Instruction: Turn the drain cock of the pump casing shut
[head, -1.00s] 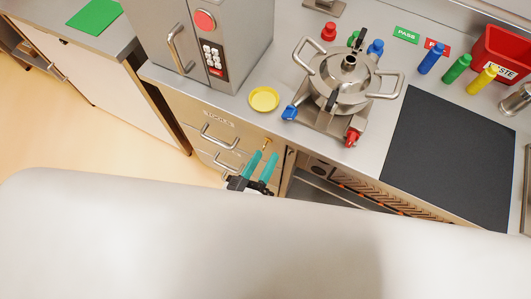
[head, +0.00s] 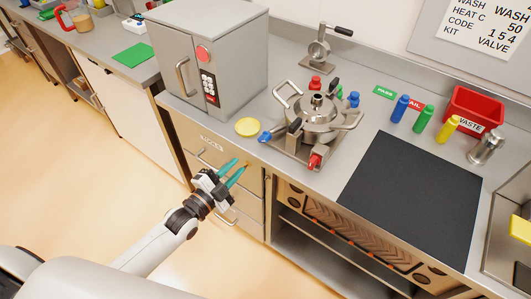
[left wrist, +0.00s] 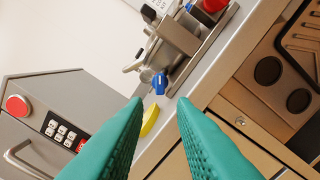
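The steel pump casing (head: 322,128) with two loop handles stands on a metal base plate on the counter. A small blue handle (head: 265,137) sticks out at its front left and a red one (head: 314,161) at its front. I cannot tell for sure which is the drain cock. In the left wrist view the blue handle (left wrist: 160,84) lies just beyond and between the fingertips, apart from them. My left gripper (head: 239,166) is open and empty, in front of the drawers, below and left of the casing. My right gripper is not in view.
A grey cabinet (head: 225,60) with a keypad stands left of the casing, a yellow disc (head: 248,127) between them. A dark mat (head: 410,190), coloured bottles and a red waste bin (head: 474,108) are to the right. The counter's front edge lies just beyond my left gripper.

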